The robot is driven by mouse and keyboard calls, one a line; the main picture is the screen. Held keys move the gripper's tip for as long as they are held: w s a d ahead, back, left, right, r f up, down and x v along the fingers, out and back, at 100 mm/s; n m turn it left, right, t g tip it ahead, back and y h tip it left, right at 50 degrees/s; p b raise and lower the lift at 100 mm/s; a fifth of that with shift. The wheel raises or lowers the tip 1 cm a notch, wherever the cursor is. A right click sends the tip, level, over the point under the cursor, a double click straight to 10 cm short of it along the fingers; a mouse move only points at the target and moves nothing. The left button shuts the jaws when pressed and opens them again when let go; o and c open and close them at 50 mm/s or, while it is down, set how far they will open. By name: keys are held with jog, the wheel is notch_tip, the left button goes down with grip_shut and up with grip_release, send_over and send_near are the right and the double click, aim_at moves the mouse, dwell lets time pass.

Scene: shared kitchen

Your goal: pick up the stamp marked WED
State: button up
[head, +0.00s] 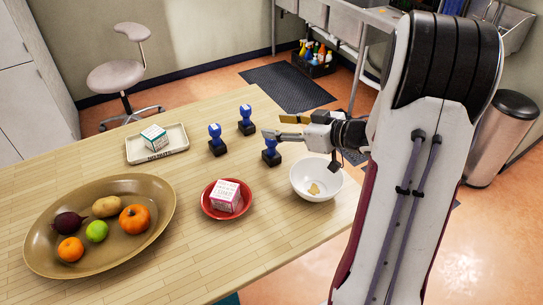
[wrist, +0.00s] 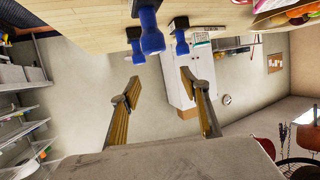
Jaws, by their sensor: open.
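Three stamps with blue handles and black bases stand upright on the wooden table. In the head view they are a front stamp (head: 271,152), a left stamp (head: 216,138) and a back stamp (head: 246,122). No WED marking can be read on any of them. My gripper (head: 279,126) is open and empty, above the table just beyond and above the front stamp. In the wrist view the jaws (wrist: 160,84) are apart with nothing between them, and the stamps, including the largest-looking one (wrist: 151,38), show upside down near the top edge.
A white bowl (head: 330,190) with tan contents is right of the front stamp. A red dish (head: 206,207) holds a white box. A pale tray (head: 135,152) with a green-and-white box is at the left. A brown platter (head: 150,225) of fruit and vegetables is front left.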

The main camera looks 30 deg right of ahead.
aim_at(279, 158)
jog(key=shift+f, duration=0.8)
jog(key=shift+f, duration=0.1)
jog(key=shift+f, duration=1.6)
jog(key=shift+x, duration=1.5)
jog(key=shift+c, duration=0.4)
grip_shut()
